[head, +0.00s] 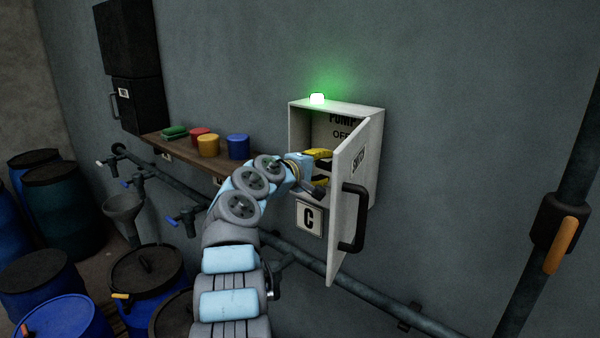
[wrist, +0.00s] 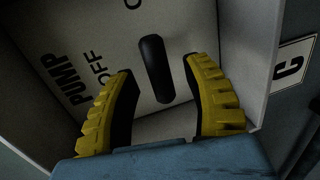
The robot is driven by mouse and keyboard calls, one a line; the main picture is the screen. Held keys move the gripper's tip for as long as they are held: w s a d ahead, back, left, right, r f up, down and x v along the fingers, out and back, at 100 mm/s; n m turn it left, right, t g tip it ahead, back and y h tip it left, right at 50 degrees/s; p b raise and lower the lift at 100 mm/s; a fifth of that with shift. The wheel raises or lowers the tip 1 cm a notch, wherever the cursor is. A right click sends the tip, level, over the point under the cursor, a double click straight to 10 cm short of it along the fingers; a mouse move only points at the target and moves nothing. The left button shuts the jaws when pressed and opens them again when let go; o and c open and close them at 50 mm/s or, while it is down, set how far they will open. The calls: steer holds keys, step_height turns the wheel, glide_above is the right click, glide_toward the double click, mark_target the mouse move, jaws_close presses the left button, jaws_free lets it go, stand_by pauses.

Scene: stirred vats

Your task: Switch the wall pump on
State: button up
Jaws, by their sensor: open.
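The white wall box (head: 297,140) labelled PUMP hangs on the wall, its door (head: 347,205) swung open toward the viewer. The door carries a SWITCH label and a black handle (head: 353,218). In the wrist view, the box's back panel shows PUMP, OFF and part of another word. A black switch lever (wrist: 155,68) stands out from this panel. My gripper (head: 321,168) reaches into the box, yellow fingers apart. In the wrist view the fingers (wrist: 156,72) lie on either side of the lever, with gaps showing.
A green lamp (head: 317,98) glows on top of the box. A sign C (head: 309,217) is below it. A shelf (head: 185,156) with coloured cans is left. Wall pipe (head: 375,297), taps and drums (head: 148,272) lie lower; a pipe with an orange-handled valve (head: 560,245) stands right.

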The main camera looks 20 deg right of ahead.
steer(key=shift+v, duration=1.25)
steer(key=shift+s+a, duration=0.35)
steer(key=shift+a, duration=0.25)
steer(key=v, duration=0.7)
steer(key=shift+d, duration=0.1)
